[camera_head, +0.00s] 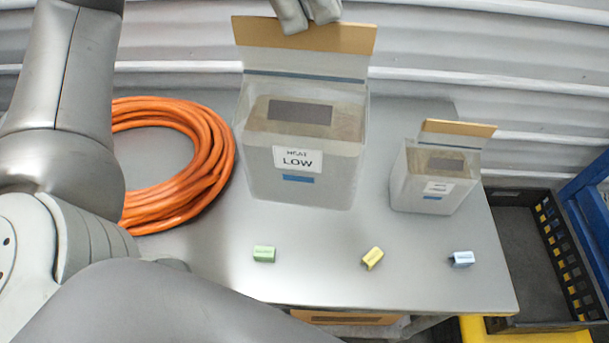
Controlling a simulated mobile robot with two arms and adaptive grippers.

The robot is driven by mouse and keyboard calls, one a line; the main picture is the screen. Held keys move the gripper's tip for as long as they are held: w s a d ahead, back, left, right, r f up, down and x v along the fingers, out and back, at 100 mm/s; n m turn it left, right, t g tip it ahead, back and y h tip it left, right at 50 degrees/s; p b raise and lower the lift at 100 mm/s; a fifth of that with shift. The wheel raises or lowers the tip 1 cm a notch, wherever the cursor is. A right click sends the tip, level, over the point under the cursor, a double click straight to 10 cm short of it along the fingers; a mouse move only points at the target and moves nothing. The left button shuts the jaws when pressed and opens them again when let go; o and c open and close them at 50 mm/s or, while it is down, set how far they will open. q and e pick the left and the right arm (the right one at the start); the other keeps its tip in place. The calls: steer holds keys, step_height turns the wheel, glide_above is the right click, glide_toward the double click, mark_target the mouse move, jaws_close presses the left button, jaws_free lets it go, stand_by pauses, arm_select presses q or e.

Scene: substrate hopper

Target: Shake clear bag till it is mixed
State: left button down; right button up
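The large clear bag (327,178) stands upright on the grey table, left of a smaller similar bag. It has a brown top strip (350,39), a white label reading LOW and a blue mark. A dark patch shows on the brownish contents inside. My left gripper (308,18) is at the top edge of the picture, its fingertips overlapping the upper edge of the brown strip. The fingers look close together, but I cannot tell whether they pinch the strip. My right gripper is not in view.
A smaller bag (434,193) stands to the right. A coiled orange hose (205,180) lies left. Green (264,254), yellow (372,258) and blue (461,259) small blocks sit along the front of the table (330,280). A black crate (530,240) is beyond its right edge.

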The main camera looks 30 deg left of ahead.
mark_target(305, 86)
arm_select(q)
steer(key=shift+f, duration=4.85)
steer(key=shift+w, duration=0.1)
